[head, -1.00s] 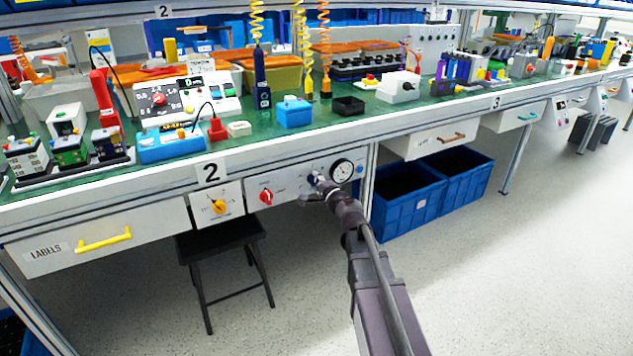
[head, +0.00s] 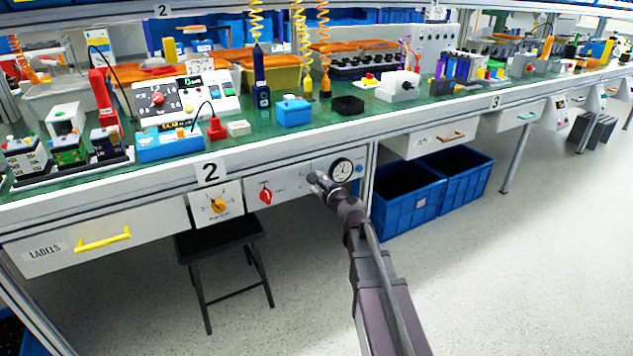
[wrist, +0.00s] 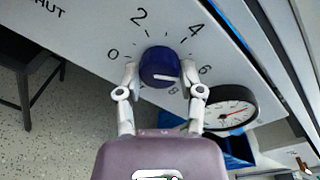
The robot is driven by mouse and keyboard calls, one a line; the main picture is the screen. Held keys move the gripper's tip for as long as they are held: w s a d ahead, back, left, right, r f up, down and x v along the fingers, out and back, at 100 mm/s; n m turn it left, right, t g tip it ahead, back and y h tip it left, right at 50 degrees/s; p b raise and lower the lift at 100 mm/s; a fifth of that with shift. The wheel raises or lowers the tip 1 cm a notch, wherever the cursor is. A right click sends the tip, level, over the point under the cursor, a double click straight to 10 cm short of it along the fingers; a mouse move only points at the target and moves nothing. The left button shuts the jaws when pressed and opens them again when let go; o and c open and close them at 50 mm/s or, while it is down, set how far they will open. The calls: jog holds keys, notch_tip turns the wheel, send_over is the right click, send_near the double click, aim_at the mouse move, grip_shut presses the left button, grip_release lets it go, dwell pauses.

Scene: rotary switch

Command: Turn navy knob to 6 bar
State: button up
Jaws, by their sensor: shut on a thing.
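The navy knob (wrist: 158,66) sits on a white panel with a printed scale of 0, 2, 4, 6 and 8. Its white pointer line points to the right in the wrist view, close to the 6 mark and slightly toward the 8 side. My gripper (wrist: 160,76) has one finger on each side of the knob and is shut on it. In the head view my gripper (head: 317,181) is at the panel under the bench and hides the knob. A round dial gauge (wrist: 230,108) with a red needle is beside the knob; it also shows in the head view (head: 342,170).
A red knob (head: 266,195) is left of my gripper on the same panel, and a yellow knob (head: 218,206) is further left. A black stool (head: 222,240) stands below. Blue crates (head: 408,200) are at the right under the bench.

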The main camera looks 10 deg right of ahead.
jog(key=shift+w, duration=0.25)
jog(key=o, duration=1.2)
jog(key=shift+c, duration=0.2)
jog(key=shift+s, duration=0.1)
jog(key=shift+s, duration=0.2)
